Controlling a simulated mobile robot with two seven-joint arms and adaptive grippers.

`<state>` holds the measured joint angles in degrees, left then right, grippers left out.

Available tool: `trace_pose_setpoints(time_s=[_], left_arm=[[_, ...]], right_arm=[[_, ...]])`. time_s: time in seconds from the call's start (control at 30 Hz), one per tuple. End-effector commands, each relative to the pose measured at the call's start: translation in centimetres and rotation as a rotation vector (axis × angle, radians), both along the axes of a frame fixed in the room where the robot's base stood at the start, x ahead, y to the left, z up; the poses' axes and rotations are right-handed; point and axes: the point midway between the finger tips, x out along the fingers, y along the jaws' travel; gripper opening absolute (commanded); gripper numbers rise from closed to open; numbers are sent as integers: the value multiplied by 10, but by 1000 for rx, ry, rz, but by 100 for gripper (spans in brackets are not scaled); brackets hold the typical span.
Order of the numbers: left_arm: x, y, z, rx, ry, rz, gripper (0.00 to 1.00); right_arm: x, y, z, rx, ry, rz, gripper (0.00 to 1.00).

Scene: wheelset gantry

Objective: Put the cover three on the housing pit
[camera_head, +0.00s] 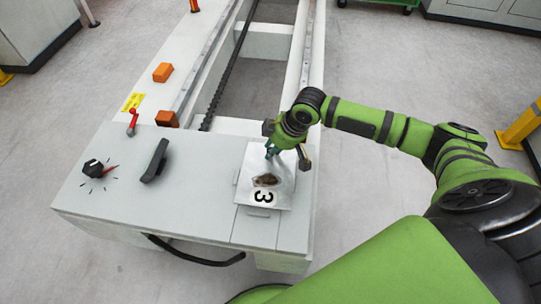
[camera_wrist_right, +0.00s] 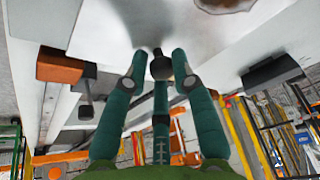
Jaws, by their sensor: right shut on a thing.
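Cover three (camera_head: 282,197) is a pale metal plate with a white "3" label and a brown patch. It lies over the right part of the grey cabinet top (camera_head: 205,190); I cannot tell whether it rests flush or is slightly raised. My right gripper (camera_head: 271,153) is at its far end. In the right wrist view, the teal fingers of this gripper (camera_wrist_right: 158,72) close around a dark knob (camera_wrist_right: 161,66) on the cover (camera_wrist_right: 125,40). The housing pit does not show; the cover may hide it. My left gripper is out of view.
Orange blocks (camera_head: 163,72) sit on the white frame behind. A yellow post (camera_head: 521,124) stands at the right.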

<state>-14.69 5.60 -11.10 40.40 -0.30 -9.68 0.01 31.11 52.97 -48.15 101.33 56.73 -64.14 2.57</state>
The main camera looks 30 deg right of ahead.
Motion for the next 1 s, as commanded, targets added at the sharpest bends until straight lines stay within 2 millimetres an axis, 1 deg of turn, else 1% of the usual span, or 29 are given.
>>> trace_pose_setpoints(time_s=[0.03,0.1,0.23,0.4,0.5,0.8,0.83,0.87,0.9,1.0], left_arm=[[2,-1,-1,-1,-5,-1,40],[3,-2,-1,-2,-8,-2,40],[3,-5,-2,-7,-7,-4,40],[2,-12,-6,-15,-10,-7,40],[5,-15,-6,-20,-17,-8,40],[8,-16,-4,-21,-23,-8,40],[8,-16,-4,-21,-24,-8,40],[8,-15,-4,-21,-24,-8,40],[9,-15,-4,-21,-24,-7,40],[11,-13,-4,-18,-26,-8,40]], right_arm=[[7,3,-3,2,-2,-2,0],[11,5,-6,1,-3,-1,0],[13,5,-13,-1,0,0,0],[12,5,-38,-1,2,-1,0],[12,5,-48,-1,0,0,0],[12,5,-49,-1,-1,0,0],[12,5,-50,-2,0,1,34],[12,4,-49,-2,0,1,46],[12,5,-49,-2,0,1,50],[12,5,-49,-2,0,1,50]])
